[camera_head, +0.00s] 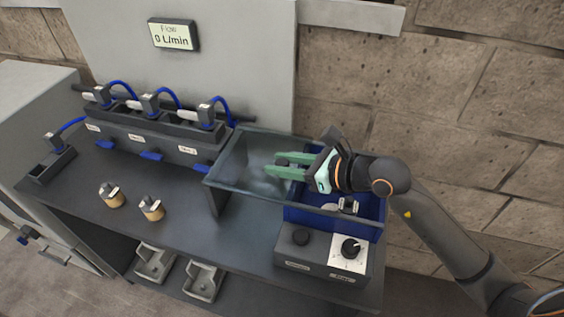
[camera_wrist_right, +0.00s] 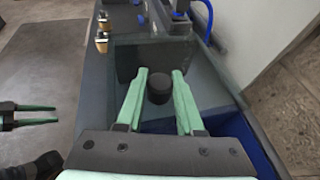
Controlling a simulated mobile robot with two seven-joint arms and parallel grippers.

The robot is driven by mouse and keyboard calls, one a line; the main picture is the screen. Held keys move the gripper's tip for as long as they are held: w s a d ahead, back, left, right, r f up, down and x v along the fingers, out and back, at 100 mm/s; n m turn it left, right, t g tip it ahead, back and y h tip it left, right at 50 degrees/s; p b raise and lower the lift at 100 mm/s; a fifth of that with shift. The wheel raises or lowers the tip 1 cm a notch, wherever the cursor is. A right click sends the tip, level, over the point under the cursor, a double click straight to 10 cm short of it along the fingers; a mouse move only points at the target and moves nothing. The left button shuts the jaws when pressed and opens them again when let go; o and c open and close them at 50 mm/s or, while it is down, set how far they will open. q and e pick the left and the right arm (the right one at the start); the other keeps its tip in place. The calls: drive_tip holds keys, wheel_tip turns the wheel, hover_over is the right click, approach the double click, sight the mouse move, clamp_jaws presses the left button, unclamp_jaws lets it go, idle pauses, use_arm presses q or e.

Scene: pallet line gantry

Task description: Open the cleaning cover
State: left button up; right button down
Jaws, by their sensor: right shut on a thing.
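The cleaning cover (camera_head: 232,166) is a see-through smoky panel at the right part of the bench in the head view. It lies to the left of a blue basin (camera_head: 369,209), part of which is uncovered. My right gripper (camera_head: 272,167) is over the cover, its green fingers pointing left. In the wrist view its fingers (camera_wrist_right: 157,82) stand either side of a dark round knob (camera_wrist_right: 158,90), and it is shut on this knob. The fingers hide the knob in the head view. My left gripper (camera_wrist_right: 56,114) shows at the left edge of the wrist view, its fingers apart and empty.
A control box (camera_head: 303,238) with a dial stands in front of the basin. Two brass-based fittings (camera_head: 151,208) stand on the bench. A row of blue-hosed connectors (camera_head: 150,133) is at the back left. A display (camera_head: 173,35) reads 0 L/min. A brick wall is behind.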

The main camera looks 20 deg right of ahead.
drive_tip(key=c, duration=0.5)
unclamp_jaws()
drive_tip(key=shift+c, duration=0.2)
drive_tip(key=b+v, duration=0.2)
drive_tip(key=v, duration=1)
drive_tip(key=shift+s+d, duration=0.2)
drive_tip(key=shift+r, duration=0.1)
